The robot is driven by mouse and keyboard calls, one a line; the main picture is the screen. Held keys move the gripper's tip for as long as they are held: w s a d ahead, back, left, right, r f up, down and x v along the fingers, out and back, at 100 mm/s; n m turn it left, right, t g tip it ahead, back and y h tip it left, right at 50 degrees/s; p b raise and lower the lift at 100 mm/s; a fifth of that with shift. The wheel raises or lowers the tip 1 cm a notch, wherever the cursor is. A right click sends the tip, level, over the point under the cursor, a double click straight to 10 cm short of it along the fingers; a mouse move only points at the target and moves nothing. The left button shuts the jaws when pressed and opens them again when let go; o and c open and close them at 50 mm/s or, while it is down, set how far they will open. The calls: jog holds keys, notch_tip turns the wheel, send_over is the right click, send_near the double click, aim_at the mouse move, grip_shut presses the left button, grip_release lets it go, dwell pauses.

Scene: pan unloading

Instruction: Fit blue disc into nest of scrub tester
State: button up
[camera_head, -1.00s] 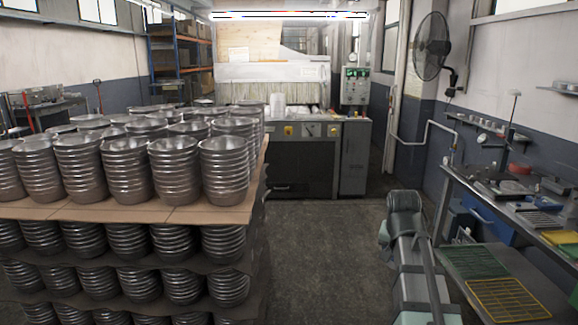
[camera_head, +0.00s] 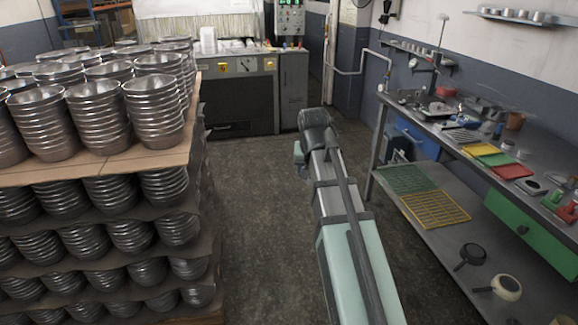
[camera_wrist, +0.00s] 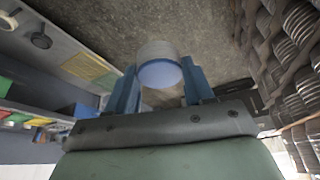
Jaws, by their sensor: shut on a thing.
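In the wrist view my gripper (camera_wrist: 160,84) is shut on the blue disc (camera_wrist: 160,73), a thick round piece with a pale blue face and a whitish side. The disc sits between the two blue fingers, over the bare floor. In the head view my arm reaches forward over the aisle, and its links hide the fingers and the disc. The scrub tester and its nest cannot be made out for certain among the small items on the bench at right.
The steel bench (camera_head: 473,158) at right carries colored pads and tools, with a green drawer (camera_head: 535,233) below. Its lower shelf holds a yellow rack (camera_head: 435,210) and small pans (camera_head: 472,255). Stacked metal bowls (camera_head: 155,105) fill the left. The floor (camera_head: 262,225) between is clear.

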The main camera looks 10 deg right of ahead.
jog(key=w+d, duration=0.2)
jog(key=d, duration=1.4)
jog(key=s+d+m, duration=0.1)
jog(key=s+d, duration=0.4)
jog(key=d, duration=0.8)
jog(key=s+d+r, duration=0.1)
jog(key=s+d, duration=0.3)
jog(key=d, duration=0.9)
jog(key=s+d+m, duration=0.1)
jog(key=s+d, duration=0.4)
jog(key=d, duration=0.8)
jog(key=s+d+m+h, duration=0.1)
jog(key=s+d, duration=2.5)
jog(key=s, duration=0.2)
jog(key=s+d, duration=0.5)
jog(key=s, duration=0.9)
jog(key=shift+n, duration=0.6)
jog(key=s+f, duration=0.2)
jog(key=s+a+f, duration=0.1)
jog(key=s+f, duration=0.2)
jog(key=shift+f, duration=0.1)
